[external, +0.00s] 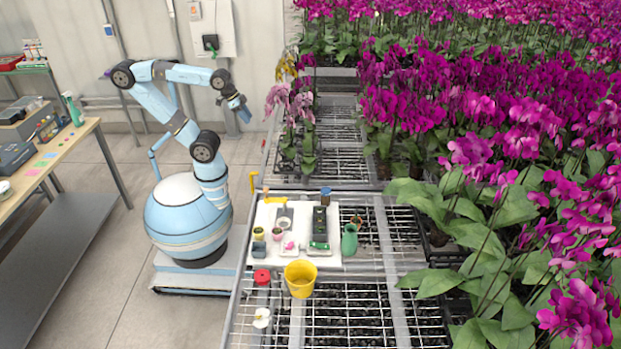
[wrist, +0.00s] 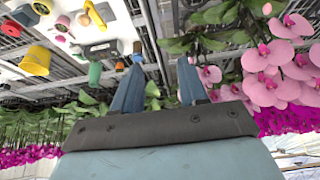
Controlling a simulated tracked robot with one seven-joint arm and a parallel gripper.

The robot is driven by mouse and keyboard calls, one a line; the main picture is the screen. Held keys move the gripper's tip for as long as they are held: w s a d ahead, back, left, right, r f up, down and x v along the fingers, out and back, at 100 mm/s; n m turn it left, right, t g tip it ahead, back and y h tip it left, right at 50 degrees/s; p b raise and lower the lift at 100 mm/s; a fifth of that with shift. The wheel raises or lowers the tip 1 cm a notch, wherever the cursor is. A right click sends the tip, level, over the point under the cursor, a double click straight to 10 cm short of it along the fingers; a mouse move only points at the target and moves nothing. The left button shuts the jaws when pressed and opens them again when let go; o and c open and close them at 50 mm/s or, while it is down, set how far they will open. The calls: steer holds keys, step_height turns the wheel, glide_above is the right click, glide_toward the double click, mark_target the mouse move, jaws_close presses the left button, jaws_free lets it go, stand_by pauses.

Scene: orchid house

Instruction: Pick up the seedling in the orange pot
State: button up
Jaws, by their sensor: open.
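My gripper (wrist: 158,78) is open with nothing between its two blue fingers. In the external view it (external: 240,108) is raised at the end of my bent arm, apart from and above the bench. Small pots stand on the white tray, among them a yellow-orange one (external: 258,234) with some green in it at the left. A small reddish-brown pot (external: 357,223) stands on the mesh right of the tray, by the green bottle. I cannot tell for sure which is the orange pot; the seedlings are too small to make out.
The yellow bucket (external: 300,279), a red-topped container (external: 262,278) and the green bottle (external: 349,241) stand around the white tray (external: 262,255). Dense magenta orchids (external: 440,90) fill the right. Pale pink orchids (wrist: 272,70) hang close right of my gripper in the wrist view.

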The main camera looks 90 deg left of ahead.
steer(key=shift+o, duration=0.4)
steer(key=o, duration=0.7)
steer(key=shift+c, duration=0.2)
